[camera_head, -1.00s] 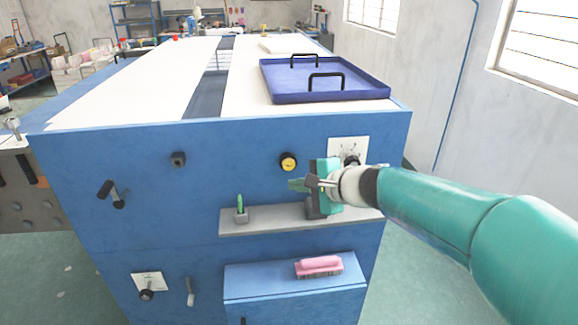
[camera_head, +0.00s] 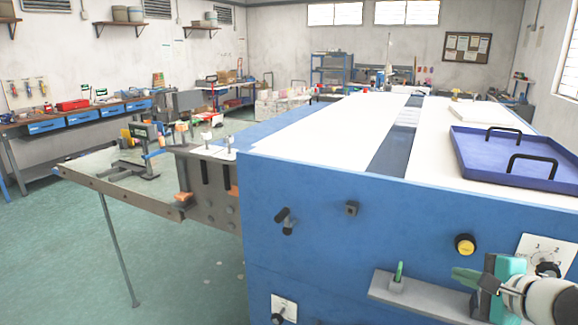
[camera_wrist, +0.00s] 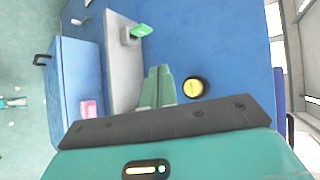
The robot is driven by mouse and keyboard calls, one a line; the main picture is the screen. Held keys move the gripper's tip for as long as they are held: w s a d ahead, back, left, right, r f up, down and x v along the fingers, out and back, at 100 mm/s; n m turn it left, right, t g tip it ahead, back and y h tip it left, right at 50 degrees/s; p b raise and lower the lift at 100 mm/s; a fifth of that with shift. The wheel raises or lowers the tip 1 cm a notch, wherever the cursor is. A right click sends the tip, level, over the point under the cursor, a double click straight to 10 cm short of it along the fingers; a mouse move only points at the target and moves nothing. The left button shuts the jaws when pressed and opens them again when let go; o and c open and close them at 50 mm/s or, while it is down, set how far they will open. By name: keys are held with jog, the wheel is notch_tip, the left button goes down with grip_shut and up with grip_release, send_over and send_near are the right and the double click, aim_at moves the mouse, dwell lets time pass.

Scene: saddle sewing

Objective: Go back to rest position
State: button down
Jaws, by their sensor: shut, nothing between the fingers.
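My gripper (camera_head: 466,277) is at the lower right of the head view, in front of the blue machine's front panel. Its green fingers are together with nothing between them. In the wrist view the closed fingers (camera_wrist: 158,86) point at the blue panel, between the grey shelf and the yellow button (camera_wrist: 193,87). The yellow button (camera_head: 465,244) also shows in the head view, just above the fingertips. I cannot tell whether the fingers touch anything.
The blue machine (camera_head: 330,230) fills the right, with a blue tray (camera_head: 490,160) on top. A grey shelf (camera_head: 425,292) holding a green-tipped item (camera_head: 398,272) juts out below the gripper. A metal side table (camera_head: 120,198) stands left. Green floor (camera_head: 60,260) is open at left.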

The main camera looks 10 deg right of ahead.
jog(key=s+a+n+g+y, duration=0.1)
jog(key=a+n+g+y, duration=0.2)
jog(key=a+n, duration=0.9)
jog(key=s+a+f+n+g+h, duration=0.2)
jog(key=s+a+n, duration=0.1)
jog(key=a, duration=0.3)
jog(key=s+a+f+n+g+h, duration=0.1)
jog(key=s+a+n+g+h, duration=0.1)
jog(key=a, duration=0.4)
jog(key=s+n+h, duration=0.1)
jog(key=s+n, duration=0.1)
jog(key=shift+s+a+f, duration=0.3)
jog(key=shift+s+f, duration=0.1)
jog(key=shift+d, duration=0.15)
